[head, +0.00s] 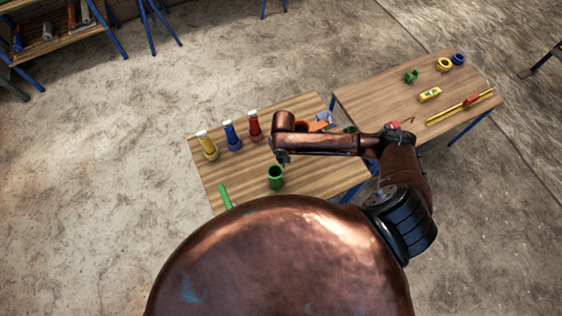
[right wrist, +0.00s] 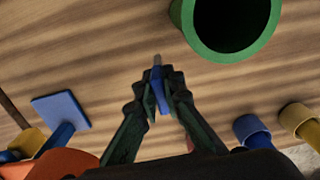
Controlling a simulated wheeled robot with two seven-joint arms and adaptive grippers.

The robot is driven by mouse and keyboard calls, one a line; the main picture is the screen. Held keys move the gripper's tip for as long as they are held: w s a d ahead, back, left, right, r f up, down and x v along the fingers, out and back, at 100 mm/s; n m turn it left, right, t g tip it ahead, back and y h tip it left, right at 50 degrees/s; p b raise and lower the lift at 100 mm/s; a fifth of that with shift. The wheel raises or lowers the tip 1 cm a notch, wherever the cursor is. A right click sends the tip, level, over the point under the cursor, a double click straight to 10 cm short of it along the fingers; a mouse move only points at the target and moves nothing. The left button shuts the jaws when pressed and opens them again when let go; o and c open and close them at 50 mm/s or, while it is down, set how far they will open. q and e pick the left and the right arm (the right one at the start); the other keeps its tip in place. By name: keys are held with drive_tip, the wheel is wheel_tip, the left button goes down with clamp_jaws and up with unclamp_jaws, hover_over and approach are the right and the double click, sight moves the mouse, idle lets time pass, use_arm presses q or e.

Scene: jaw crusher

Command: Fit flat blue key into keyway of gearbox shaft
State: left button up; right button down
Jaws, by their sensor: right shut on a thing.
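My right gripper (right wrist: 160,90) is shut on a small narrow blue piece (right wrist: 159,103) with a grey tip, which I take for the blue key. The piece points away from the wrist, over the wooden table. In the head view my right gripper (head: 283,157) hangs above the near table, just behind the green cup; the held piece is too small to make out there. I cannot pick out the gearbox shaft or its keyway with certainty; my arm hides part of the table. My left gripper is not in view.
A green cup (head: 276,183) stands close by; its rim shows in the right wrist view (right wrist: 236,57). Yellow (head: 208,147), blue (head: 232,137) and red (head: 254,128) bottle-like things stand left. An orange thing (head: 319,126) lies behind my arm. A second table (head: 385,97) holds small parts.

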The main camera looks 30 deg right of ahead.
drive_tip(key=shift+f+b, duration=0.4)
drive_tip(key=shift+f, duration=1.6)
drive_tip(key=c, duration=2.1)
unclamp_jaws()
drive_tip(key=shift+f, duration=0.1)
